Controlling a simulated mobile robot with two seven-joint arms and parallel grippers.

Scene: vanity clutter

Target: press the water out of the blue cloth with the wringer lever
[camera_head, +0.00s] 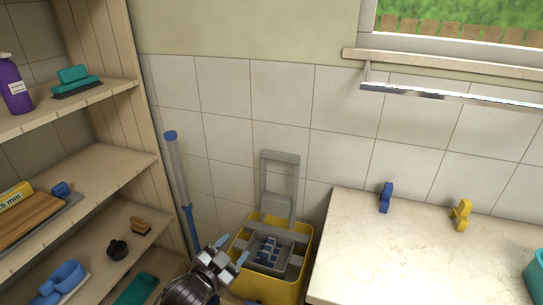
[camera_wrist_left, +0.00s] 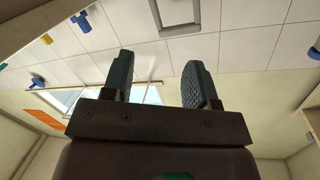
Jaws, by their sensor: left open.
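A yellow bucket (camera_head: 307,262) stands on the floor between the shelf and the counter. A grey wringer (camera_head: 290,238) sits on it. The wringer lever (camera_head: 280,157), a grey frame, stands upright at the back; a grey frame that looks like it shows at the top of the left wrist view (camera_wrist_left: 182,30). Blue and pale material, apparently the blue cloth (camera_head: 268,248), lies in the wringer basket. My left gripper (camera_head: 232,252) is open and empty at the bucket's left side, lower than the lever's top. Its spread fingers show in the left wrist view (camera_wrist_left: 158,78). My right gripper is not visible.
A wooden shelf (camera_head: 120,168) with bottles and brushes stands at the left. A blue-tipped pole (camera_head: 180,175) leans by the wall beside it. A pale counter (camera_head: 400,250) at the right carries a blue clip (camera_head: 386,198) and a yellow clip (camera_head: 461,215).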

